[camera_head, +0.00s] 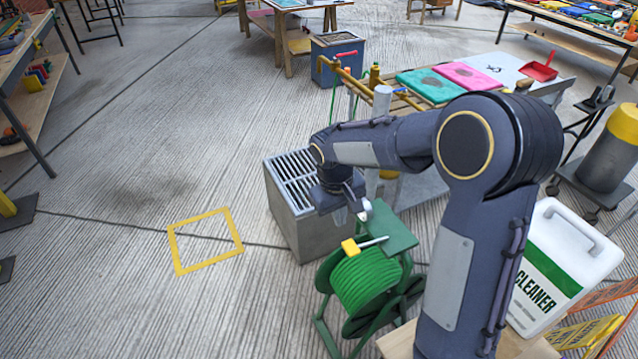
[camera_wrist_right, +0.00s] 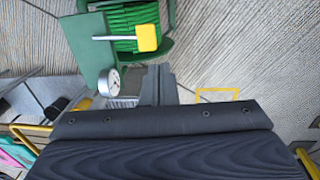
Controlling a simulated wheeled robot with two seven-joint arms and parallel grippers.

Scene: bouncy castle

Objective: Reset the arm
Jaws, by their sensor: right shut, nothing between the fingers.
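My right arm (camera_head: 455,230) comes up from the bottom right of the head view and bends over to the left. My left gripper is not in view.
A white cleaner jug (camera_head: 560,265) stands right of my arm. A table with teal (camera_head: 428,86) and pink pads (camera_head: 467,76) stands behind it. A yellow floor square (camera_head: 205,241) lies to the left, with clear floor around it.

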